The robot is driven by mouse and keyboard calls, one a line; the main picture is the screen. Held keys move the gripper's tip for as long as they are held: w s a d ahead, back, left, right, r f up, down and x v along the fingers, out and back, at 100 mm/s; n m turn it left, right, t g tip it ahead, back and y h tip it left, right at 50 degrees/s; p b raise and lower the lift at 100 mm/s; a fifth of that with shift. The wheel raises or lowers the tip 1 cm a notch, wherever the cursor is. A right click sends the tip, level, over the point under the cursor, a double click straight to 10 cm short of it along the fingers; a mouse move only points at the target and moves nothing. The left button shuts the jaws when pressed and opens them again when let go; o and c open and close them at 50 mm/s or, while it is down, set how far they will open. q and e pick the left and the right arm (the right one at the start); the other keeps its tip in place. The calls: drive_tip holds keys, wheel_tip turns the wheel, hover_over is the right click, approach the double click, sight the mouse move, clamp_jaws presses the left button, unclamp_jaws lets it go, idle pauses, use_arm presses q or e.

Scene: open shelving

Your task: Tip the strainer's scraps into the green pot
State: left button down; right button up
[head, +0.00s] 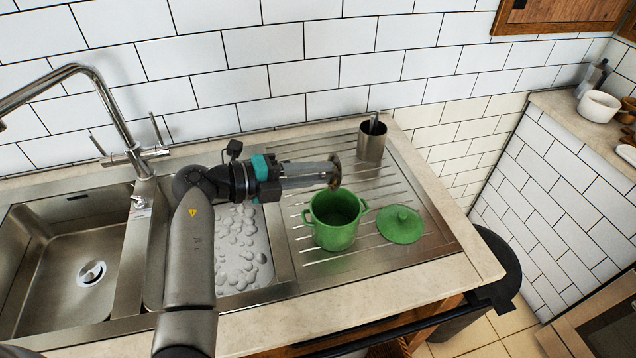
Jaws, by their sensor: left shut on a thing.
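The green pot (334,234) stands open on the ridged steel drainboard, with a handle on each side. Its green lid (400,224) lies apart from it on the right. My left gripper (328,172) reaches in from the left, just above and behind the pot's rim. It is shut on a small dark brownish thing, which seems to be the strainer (334,178). The strainer is small in view and partly hidden by the fingers, so I cannot make out scraps in it. My right gripper is not in view.
A steel cup (371,144) holding something stands on the drainboard behind the pot. A sink basin with white foam lies under my left arm; an empty basin (60,270) and tall faucet (112,100) are at left. A tiled wall rises behind.

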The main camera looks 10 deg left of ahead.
use_arm(q)
wheel_tip(320, 180, down, 3)
drive_tip(key=t+h+b, duration=0.2)
drive_tip(key=h+b, duration=0.1)
drive_tip(key=b, duration=0.3)
drive_tip(key=n+t+h+b, duration=0.1)
drive_tip(key=t+h+b, duration=0.1)
drive_tip(key=b, duration=0.5)
drive_tip(key=shift+r+h, duration=0.15)
drive_tip(key=shift+h, duration=0.25)
idle(0.4)
